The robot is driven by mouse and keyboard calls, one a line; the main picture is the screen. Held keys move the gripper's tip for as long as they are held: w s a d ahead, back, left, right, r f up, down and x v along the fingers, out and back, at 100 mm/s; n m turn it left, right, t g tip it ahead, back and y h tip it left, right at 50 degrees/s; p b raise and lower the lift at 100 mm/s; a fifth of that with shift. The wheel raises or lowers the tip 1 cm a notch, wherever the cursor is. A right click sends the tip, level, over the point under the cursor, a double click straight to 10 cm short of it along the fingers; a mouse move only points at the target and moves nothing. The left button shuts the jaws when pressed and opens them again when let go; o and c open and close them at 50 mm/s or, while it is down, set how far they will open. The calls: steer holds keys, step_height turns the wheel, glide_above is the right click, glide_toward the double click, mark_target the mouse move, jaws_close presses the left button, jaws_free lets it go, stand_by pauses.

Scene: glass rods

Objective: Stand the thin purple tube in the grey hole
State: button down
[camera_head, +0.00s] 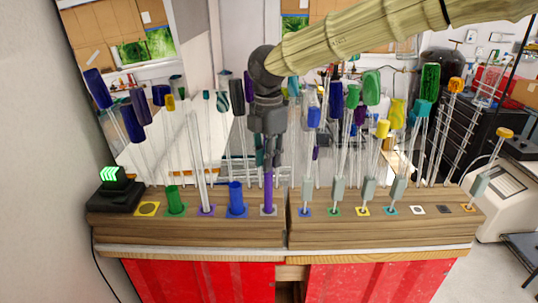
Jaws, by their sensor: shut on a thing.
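The thin purple tube (268,191) is upright on the left wooden block. My gripper (268,160) points straight down and is shut on the tube's upper part. The tube's lower end meets a pale greyish square (262,213) at the block's right end. I cannot tell how deep it sits in the hole there. The tube's top is hidden by the fingers.
A wide blue tube (236,198), a glass rod (198,165) and a green tube (175,199) stand to the left. The yellow-marked hole (147,209) is empty. The right wooden block (385,228) holds several capped rods close by.

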mark_target(268, 179)
steer(key=shift+f+b, duration=0.3)
steer(key=shift+f, duration=0.5)
steer(key=shift+p, duration=0.5)
stand_by(0.7)
steer(key=shift+f, duration=0.65)
stand_by(0.6)
steer(key=c, duration=1.6)
jaws_free()
steer(key=shift+c, duration=0.2)
steer(key=shift+r, duration=0.15)
